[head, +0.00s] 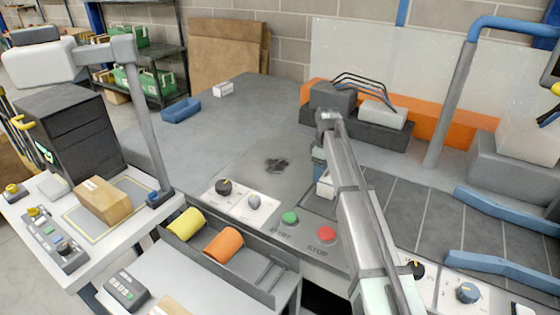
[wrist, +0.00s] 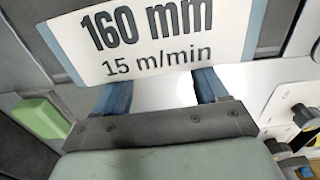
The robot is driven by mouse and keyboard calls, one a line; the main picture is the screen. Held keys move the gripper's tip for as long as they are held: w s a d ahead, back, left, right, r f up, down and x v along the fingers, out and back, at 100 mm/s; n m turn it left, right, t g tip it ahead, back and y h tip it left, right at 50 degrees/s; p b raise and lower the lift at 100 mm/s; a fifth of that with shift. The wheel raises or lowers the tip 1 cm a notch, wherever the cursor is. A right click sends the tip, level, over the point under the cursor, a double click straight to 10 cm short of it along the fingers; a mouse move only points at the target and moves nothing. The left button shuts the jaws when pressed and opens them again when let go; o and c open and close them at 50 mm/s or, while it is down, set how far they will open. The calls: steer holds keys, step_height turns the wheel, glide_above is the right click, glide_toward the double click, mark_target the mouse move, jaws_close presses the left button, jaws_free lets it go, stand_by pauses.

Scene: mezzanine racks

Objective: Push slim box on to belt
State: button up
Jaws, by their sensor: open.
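My gripper (wrist: 164,88) shows its two blue fingers spread apart in the wrist view, with a white surface between them. A white plate printed "160 mm 15 m/min" (wrist: 160,38) covers the finger ends there. In the head view my arm hides most of the gripper, and a small white piece (head: 325,186) shows just beside the arm. I cannot tell whether that piece is the slim box. The belt (head: 450,222) is the dark, line-marked surface at right, its left edge partly behind my arm.
Green (head: 290,217) and red (head: 326,234) buttons sit in front of my arm's left side. Blue guide rails (head: 505,212) edge the belt. A housing (head: 332,97) with cables stands behind. The grey tabletop (head: 235,125) at left is mostly clear. A cardboard box (head: 103,200) lies farther left.

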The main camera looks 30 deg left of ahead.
steer(key=shift+d, duration=0.1)
stand_by(0.3)
steer(key=shift+d, duration=0.5)
steer(key=shift+d, duration=0.2)
steer(key=shift+a, duration=0.3)
stand_by(0.9)
step_height(320, 180, up, 9)
stand_by(1.5)
stand_by(0.4)
